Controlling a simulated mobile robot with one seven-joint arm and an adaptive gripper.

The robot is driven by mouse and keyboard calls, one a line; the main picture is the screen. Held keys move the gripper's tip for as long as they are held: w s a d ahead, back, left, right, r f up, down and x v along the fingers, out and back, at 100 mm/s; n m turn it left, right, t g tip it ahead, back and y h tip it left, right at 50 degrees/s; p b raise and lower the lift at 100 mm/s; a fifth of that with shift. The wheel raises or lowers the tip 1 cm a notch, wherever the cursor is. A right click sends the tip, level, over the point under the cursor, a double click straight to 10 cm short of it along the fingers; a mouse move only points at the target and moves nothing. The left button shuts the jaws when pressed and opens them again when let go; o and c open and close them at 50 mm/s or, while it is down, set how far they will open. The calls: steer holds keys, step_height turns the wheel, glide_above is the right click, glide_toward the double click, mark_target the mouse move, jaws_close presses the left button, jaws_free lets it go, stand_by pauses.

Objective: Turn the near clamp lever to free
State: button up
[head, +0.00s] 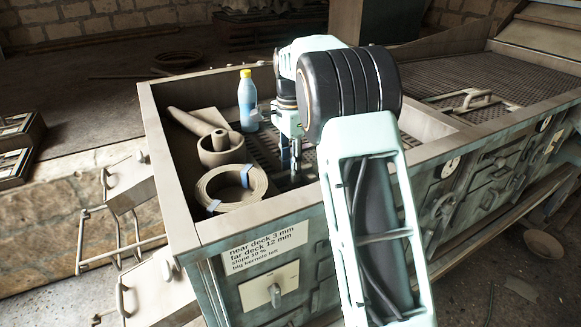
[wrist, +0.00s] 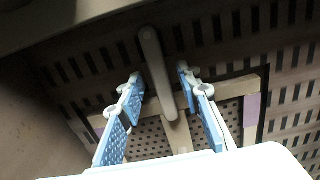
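In the wrist view, a grey-beige lever bar (wrist: 154,65) with a rounded end lies between my gripper's (wrist: 158,84) two blue perforated fingers. The fingers are apart, with a gap visible on each side of the bar. I cannot tell whether this bar is the near clamp lever. It appears to sit over a pale wooden frame (wrist: 237,88) around a perforated plate (wrist: 150,140). In the head view, my gripper (head: 290,160) points down inside the wooden box (head: 182,215), above its slotted deck. The lever is not clearly seen there; my arm hides part of the box.
A blue bottle (head: 247,102) with a yellow cap stands left of my gripper. A ring-shaped coil (head: 206,190) with blue bands and a round cup (head: 212,158) lie to its left. The box walls rise around them. A knob (head: 275,294) is on the front panel.

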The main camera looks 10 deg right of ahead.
steer(key=shift+c, duration=0.4)
jaws_close()
steer(key=shift+r+n, duration=0.1)
steer(key=shift+n, duration=0.2)
steer(key=shift+n+p, duration=0.9)
steer(key=n+p, duration=0.1)
steer(key=n, duration=0.2)
steer(key=shift+p, duration=0.4)
steer(key=n+p, duration=0.2)
steer(key=n, duration=0.4)
steer(key=shift+d+n, duration=0.1)
steer(key=shift+n, duration=0.3)
steer(key=n+p, duration=0.1)
steer(key=n, duration=0.4)
steer(key=shift+n, duration=0.3)
